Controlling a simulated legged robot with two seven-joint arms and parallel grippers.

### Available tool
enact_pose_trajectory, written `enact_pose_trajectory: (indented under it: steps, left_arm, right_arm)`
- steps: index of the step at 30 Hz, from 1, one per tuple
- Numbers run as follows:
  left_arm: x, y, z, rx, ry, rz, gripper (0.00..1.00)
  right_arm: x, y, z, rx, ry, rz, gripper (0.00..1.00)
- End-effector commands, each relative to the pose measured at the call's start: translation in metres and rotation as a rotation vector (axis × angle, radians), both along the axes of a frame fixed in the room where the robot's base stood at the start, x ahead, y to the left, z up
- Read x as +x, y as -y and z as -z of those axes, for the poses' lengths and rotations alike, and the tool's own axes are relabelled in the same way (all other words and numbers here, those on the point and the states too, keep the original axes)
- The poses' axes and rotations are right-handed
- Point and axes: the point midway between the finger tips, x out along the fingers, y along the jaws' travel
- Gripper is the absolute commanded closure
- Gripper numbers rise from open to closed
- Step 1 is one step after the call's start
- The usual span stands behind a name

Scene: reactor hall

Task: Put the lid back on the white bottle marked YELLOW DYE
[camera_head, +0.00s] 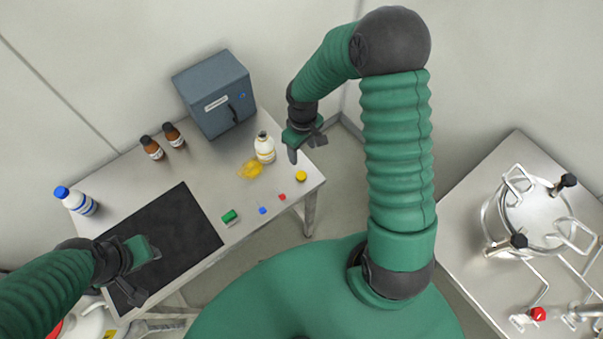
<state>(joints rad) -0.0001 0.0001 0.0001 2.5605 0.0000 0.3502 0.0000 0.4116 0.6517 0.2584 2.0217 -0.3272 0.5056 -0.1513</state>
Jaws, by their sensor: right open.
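A white bottle (265,148) with a yellow band stands upright at the back right of the bench; its lettering is too small to read. Its neck shows no coloured lid. A round yellow lid (301,176) lies on the bench near its right edge, apart from the bottle. My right gripper (306,147) is open and empty, above the bench's right end, to the right of the bottle and above the lid in the picture. My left gripper (147,275) is open and empty over the black mat at the left.
A grey box (214,93) and two brown bottles (152,148) stand behind. A blue-capped bottle (75,200) stands left of the black mat (172,228). Green, blue and red small items (231,217) line the front edge.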

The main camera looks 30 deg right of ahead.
Motion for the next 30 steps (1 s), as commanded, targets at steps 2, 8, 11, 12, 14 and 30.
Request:
enact_pose_trajectory:
  steps: [2,8,11,12,14,30]
  left_arm:
    - [0.0,0.0,-0.001,0.0,0.0,0.0,0.64]
    - [0.0,0.0,-0.004,0.0,0.001,0.0,0.64]
    - [0.0,0.0,-0.007,0.0,0.001,0.0,0.64]
    - [0.0,0.0,-0.007,0.0,0.001,0.0,0.64]
    - [0.0,0.0,-0.009,0.0,0.001,0.0,0.64]
    - [0.0,0.0,-0.013,0.0,0.001,0.0,0.64]
  right_arm:
    - [0.0,-0.001,0.011,0.002,-0.004,-0.002,0.41]
    - [-0.001,0.0,0.054,0.003,-0.006,-0.002,0.41]
    - [-0.001,0.0,0.076,0.003,-0.006,-0.002,0.41]
    - [-0.001,0.0,0.084,0.002,-0.006,-0.002,0.41]
    - [-0.001,0.0,0.095,0.002,-0.004,-0.001,0.41]
    - [0.001,0.0,0.118,0.001,-0.002,0.0,0.41]
